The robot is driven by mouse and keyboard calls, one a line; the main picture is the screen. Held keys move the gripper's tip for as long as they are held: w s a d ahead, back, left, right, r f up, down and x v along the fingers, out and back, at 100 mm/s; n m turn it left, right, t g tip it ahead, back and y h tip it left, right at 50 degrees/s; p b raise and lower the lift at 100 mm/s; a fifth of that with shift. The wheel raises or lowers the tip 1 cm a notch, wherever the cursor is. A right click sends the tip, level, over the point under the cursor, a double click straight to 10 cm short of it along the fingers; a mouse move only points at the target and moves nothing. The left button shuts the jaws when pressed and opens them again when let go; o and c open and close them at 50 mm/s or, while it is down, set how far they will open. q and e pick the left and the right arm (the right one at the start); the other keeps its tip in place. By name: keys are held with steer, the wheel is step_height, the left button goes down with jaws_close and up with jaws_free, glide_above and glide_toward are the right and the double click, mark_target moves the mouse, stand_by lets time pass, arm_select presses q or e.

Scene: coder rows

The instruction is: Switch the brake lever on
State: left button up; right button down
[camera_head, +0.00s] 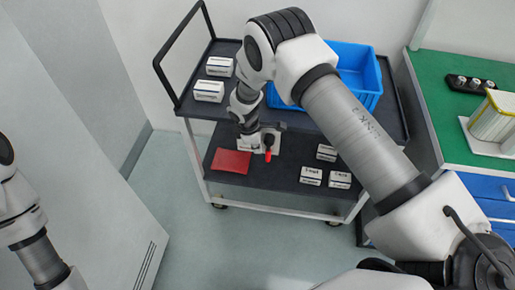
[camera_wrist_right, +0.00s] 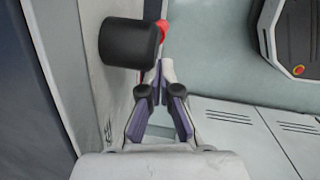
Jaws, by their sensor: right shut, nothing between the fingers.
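A small red part, which looks like the brake lever (camera_head: 268,150), shows at the end of my right arm in the head view, over the cart's lower shelf. In the right wrist view its red tip (camera_wrist_right: 163,29) shows at the upper middle, partly hidden behind a thick black cylinder (camera_wrist_right: 128,42). My right gripper (camera_wrist_right: 163,68) has its fingertips together and empty, close below the cylinder and red tip in the picture; I cannot tell whether they touch. In the head view the right gripper's fingers are hard to make out. My left gripper is out of view.
The cart's upper shelf bears a blue crate (camera_head: 355,75) and white boxes (camera_head: 209,90). The lower shelf holds a red flat item (camera_head: 231,161) and more boxes (camera_head: 311,176). A green-topped bench (camera_head: 440,85) stands right. Floor (camera_head: 210,245) in front is clear.

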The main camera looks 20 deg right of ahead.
steer(key=v, duration=0.7)
steer(key=shift+r, duration=0.25)
steer(key=shift+s+a, duration=0.1)
